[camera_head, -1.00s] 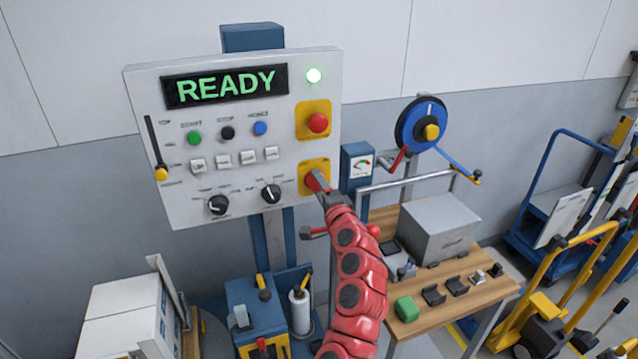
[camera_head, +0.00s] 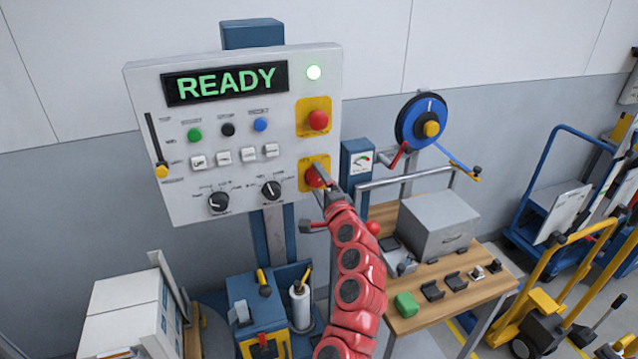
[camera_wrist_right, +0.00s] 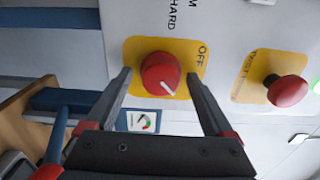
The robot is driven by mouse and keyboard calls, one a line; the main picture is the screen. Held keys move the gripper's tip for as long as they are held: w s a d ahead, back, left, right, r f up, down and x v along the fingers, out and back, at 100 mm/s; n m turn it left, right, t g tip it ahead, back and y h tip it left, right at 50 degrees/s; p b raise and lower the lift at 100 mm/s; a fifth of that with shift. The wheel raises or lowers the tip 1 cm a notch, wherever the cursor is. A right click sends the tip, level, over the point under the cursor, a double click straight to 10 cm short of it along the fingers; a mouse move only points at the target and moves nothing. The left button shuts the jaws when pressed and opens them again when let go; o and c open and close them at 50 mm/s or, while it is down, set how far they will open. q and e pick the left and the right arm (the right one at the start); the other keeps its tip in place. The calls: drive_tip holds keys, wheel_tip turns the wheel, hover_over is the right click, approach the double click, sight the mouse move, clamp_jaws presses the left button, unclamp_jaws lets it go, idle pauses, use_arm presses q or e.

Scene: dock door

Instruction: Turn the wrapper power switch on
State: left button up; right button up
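The power switch is a red rotary knob (camera_head: 314,179) on a yellow plate at the lower right of the white control panel (camera_head: 240,178). In the right wrist view the knob (camera_wrist_right: 160,73) has a white pointer line slanting to the lower right, and the plate reads OFF at its upper right. My right gripper (camera_head: 322,174) is at the knob. In the wrist view its two fingers (camera_wrist_right: 159,76) are open, one on each side of the knob, with a visible gap on both sides. My left gripper is not in view.
A red push button (camera_head: 318,120) on a second yellow plate sits just above the knob. A black dial (camera_head: 271,190) is to its left. A wooden bench (camera_head: 445,312) with a grey box stands at the right.

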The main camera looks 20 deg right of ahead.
drive_tip(key=shift+s, duration=0.1)
drive_tip(key=shift+s+a, duration=0.1)
drive_tip(key=shift+s, duration=0.5)
drive_tip(key=s+p, duration=0.5)
drive_tip(key=s, duration=1.1)
drive_tip(key=shift+d+p, duration=0.35)
drive_tip(key=shift+p, duration=0.05)
